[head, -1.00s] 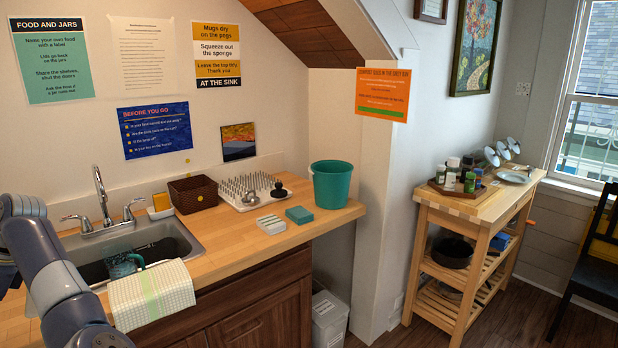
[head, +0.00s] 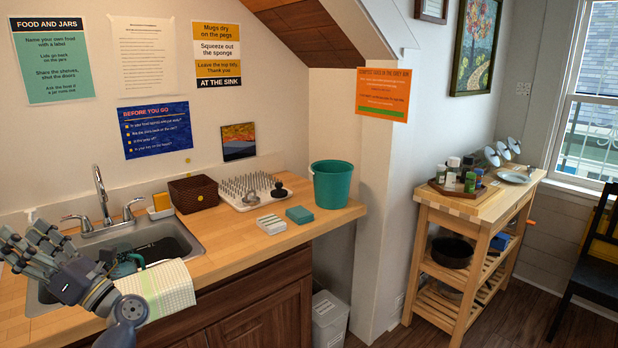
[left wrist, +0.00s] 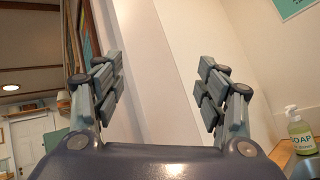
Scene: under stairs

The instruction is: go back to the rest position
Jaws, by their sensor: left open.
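My left gripper (head: 28,245) is at the left of the head view, over the left part of the sink (head: 177,230). Its fingers point up and to the left. In the left wrist view its two fingers (left wrist: 160,92) are spread wide with nothing between them, only wall behind. My left forearm crosses in front of the sink's near left edge and the checked towel's left side. My right gripper is in neither view.
A teal mug (head: 124,265) lies in the sink, partly hidden. The checked towel (head: 165,288) hangs over the counter edge. A brown basket (head: 193,193), peg rack (head: 250,190) and teal bucket (head: 332,185) stand on the counter. A soap bottle (left wrist: 300,132) shows in the left wrist view.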

